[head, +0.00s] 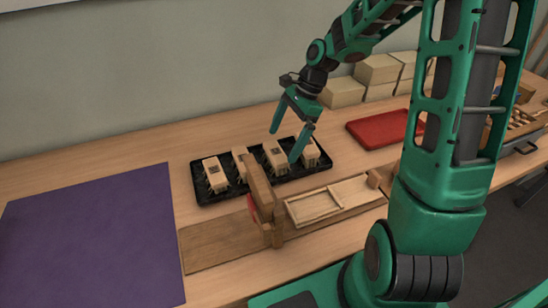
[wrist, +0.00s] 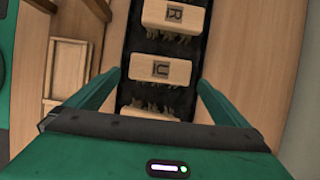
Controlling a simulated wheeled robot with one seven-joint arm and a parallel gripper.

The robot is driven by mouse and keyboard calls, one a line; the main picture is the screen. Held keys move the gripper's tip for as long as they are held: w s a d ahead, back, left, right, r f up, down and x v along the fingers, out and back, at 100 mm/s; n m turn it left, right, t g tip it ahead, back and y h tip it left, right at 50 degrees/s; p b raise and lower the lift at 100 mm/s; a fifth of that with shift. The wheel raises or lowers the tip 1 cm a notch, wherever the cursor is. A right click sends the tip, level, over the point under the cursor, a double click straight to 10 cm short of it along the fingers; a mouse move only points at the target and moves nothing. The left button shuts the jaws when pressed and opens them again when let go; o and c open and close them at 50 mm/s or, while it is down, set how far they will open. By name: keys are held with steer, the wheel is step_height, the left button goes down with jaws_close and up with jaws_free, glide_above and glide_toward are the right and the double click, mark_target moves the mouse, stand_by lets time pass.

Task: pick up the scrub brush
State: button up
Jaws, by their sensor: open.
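Several scrub brushes with pale wooden blocks and dark-green bristles lie in a row, bristles down, in a black tray (head: 233,196). My gripper (head: 284,146) is open and empty above the tray's right half. In the head view it is over the third scrub brush from the left (head: 274,155). In the wrist view, my gripper's fingers (wrist: 159,79) spread either side of a brush marked "U" (wrist: 162,70). Another marked "R" (wrist: 175,17) is above it in the picture, and a third (wrist: 150,113) is partly hidden by my gripper. I cannot tell the height gap.
A wooden fixture with an upright post (head: 260,188) stands in front of the tray, with a shallow wooden frame (head: 314,207) beside it. A purple mat (head: 90,240) lies left, a red board (head: 380,129) right. Pale boxes (head: 378,70) stand at the back.

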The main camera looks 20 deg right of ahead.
mark_target(276, 151)
steer(key=shift+a+x, duration=0.15)
steer(key=shift+x, duration=1.2)
steer(key=shift+a+x, duration=0.2)
steer(key=shift+x, duration=1.15)
steer(key=shift+r, duration=0.15)
steer(key=c, duration=1)
steer(key=shift+r, duration=5.05)
steer(key=o, duration=0.5)
steer(key=c, duration=0.3)
